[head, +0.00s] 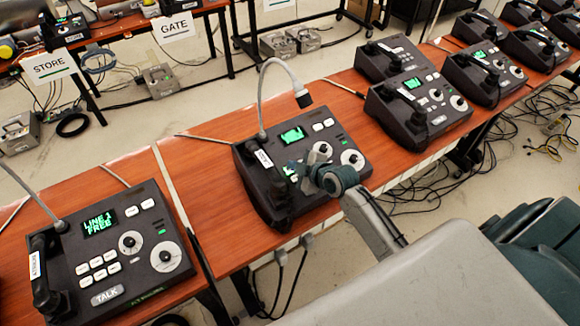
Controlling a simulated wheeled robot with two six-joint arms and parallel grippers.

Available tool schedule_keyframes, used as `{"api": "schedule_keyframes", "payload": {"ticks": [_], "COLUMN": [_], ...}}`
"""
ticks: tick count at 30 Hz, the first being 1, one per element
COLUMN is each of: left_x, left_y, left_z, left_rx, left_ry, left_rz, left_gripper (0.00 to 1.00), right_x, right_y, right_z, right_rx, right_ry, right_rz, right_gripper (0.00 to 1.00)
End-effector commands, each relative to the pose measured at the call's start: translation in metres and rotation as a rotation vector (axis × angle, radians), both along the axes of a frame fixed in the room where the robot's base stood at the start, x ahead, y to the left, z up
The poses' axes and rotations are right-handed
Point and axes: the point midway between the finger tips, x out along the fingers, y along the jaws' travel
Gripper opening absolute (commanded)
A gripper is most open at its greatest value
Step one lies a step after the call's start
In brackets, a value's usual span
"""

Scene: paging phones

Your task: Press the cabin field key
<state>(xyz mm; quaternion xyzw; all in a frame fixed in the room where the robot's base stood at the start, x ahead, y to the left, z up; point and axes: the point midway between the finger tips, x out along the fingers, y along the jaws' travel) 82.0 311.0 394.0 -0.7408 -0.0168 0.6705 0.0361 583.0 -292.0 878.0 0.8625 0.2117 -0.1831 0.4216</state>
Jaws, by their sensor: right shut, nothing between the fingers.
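The middle desk console (245,160) is a dark paging phone with a lit green screen (292,136), white keys, round dials and a gooseneck microphone (263,95). Its handset (272,180) carries a white label too small to read. My right gripper (302,172) is shut and empty over the middle of this console. It hides part of the keypad, and I cannot tell whether it touches a key. I cannot make out which key is the cabin field key. My left gripper is not in view.
A left console (65,290) shows "LINE 1 FREE" on its screen and has a TALK key (107,296). More consoles (405,130) stand to the right. Signs read STORE (49,66) and GATE (174,27). The wooden desk (190,160) is bare between consoles. Cables (410,195) lie below.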

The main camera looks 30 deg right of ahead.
Motion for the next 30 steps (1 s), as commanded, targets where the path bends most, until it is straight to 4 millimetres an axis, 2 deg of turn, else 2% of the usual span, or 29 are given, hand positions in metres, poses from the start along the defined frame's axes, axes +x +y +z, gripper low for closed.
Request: {"api": "schedule_keyframes", "payload": {"ticks": [13,30], "left_x": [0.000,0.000], "left_y": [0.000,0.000], "left_z": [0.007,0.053], "left_rx": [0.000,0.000], "left_ry": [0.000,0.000], "left_rz": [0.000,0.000], "left_gripper": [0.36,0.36], "right_x": [-0.002,-0.015], "right_y": [0.000,-0.001], "right_z": [0.008,0.061], "right_rx": [0.000,-0.001], "right_ry": [0.000,0.000], "right_rz": [0.000,0.000], "right_gripper": [0.00,0.00]}}
